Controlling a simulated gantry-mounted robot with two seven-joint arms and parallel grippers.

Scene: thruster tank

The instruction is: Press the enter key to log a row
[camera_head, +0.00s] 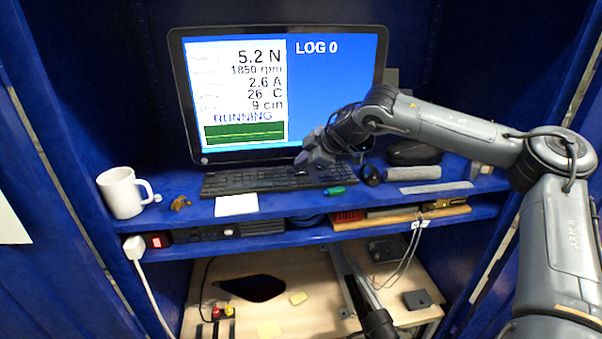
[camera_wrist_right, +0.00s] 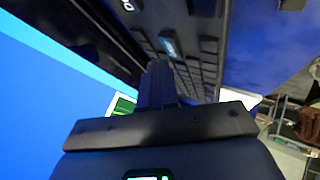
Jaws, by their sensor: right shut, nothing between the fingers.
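The black keyboard (camera_head: 262,179) lies on the blue shelf in front of the monitor. The monitor (camera_head: 338,88) shows "LOG 0" and a panel of readings with "RUNNING". My right gripper (camera_head: 303,168) is over the right part of the keyboard. In the right wrist view its shut fingers (camera_wrist_right: 158,85) point at the dark keys (camera_wrist_right: 200,62), with nothing between them. One key (camera_wrist_right: 170,45) looks lighter and bluish, just beyond the fingertips. I cannot tell whether the fingers touch a key. The enter key's label is not readable. My left gripper is not in view.
A white mug (camera_head: 122,193) stands at the shelf's left end. A white paper (camera_head: 236,205) lies in front of the keyboard. A grey roll (camera_head: 414,172) and a dark round item (camera_head: 370,175) lie to the right. A lower shelf holds equipment.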

